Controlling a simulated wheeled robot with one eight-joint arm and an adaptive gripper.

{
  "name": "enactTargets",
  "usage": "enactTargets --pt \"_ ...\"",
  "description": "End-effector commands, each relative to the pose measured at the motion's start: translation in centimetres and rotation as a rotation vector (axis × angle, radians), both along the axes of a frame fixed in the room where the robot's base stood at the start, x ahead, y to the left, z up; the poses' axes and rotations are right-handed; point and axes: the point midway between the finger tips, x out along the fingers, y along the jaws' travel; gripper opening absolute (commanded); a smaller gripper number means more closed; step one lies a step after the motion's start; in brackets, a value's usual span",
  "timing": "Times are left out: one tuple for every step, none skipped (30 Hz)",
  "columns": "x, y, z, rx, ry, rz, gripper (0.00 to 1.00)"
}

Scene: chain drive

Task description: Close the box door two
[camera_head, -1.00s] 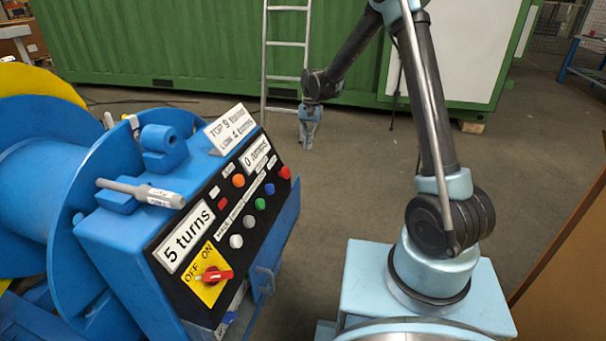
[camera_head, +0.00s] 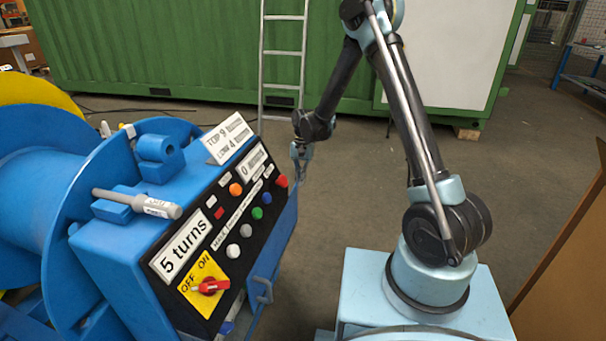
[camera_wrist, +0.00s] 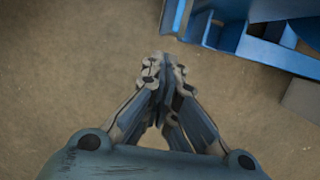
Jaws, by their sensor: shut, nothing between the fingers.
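The blue control box (camera_head: 120,262) stands at the left in the head view, with a sloped black panel. A blue flap (camera_head: 268,262) with a small handle (camera_head: 264,290) shows along its right side; it may be the box door, but its angle is hard to tell. My gripper (camera_head: 300,176) is just right of the box's far right corner in the picture. In the wrist view my gripper (camera_wrist: 163,66) has its fingers together with nothing between them, above bare floor. Blue metal parts (camera_wrist: 245,35) lie at the upper right there, apart from the fingers.
The panel has a red switch (camera_head: 210,287), several coloured buttons and number signs. A blue cable drum (camera_head: 35,160) is at the left. A ladder (camera_head: 283,60) leans by a green container (camera_head: 160,50) behind. A brown board (camera_head: 565,250) stands at the right. The middle floor is clear.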

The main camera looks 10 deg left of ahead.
Motion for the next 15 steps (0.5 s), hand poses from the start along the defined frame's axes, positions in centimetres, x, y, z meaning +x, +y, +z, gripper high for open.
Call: enactTargets --pt "-0.49 0.06 0.01 0.000 0.000 0.001 0.00" --pt "-0.70 0.06 0.01 0.000 0.000 0.001 0.00" --pt "-0.91 0.06 0.01 0.000 0.000 0.001 0.00" --pt "-1.05 0.06 0.02 0.000 0.000 0.001 0.00" --pt "-1.14 0.07 0.02 0.000 0.000 0.001 0.00" --pt "-1.23 0.07 0.02 0.000 0.000 0.001 0.00" --pt "-1.27 0.07 0.02 0.000 0.000 0.001 0.00" --pt "-1.30 0.07 0.03 0.000 0.000 0.000 0.00" --pt "-1.31 0.07 0.03 0.000 0.000 0.000 0.00" --pt "-1.31 0.08 0.03 0.000 0.000 0.000 0.00" --pt "-1.31 0.08 0.03 0.000 0.000 0.000 0.00" --pt "-1.30 0.08 0.03 0.000 0.000 0.000 0.00" --pt "-1.30 0.08 0.04 0.000 0.000 0.000 0.00" --pt "-1.30 0.08 0.04 0.000 0.000 0.000 0.00" --pt "-1.30 0.08 0.04 0.000 0.000 0.000 0.00"
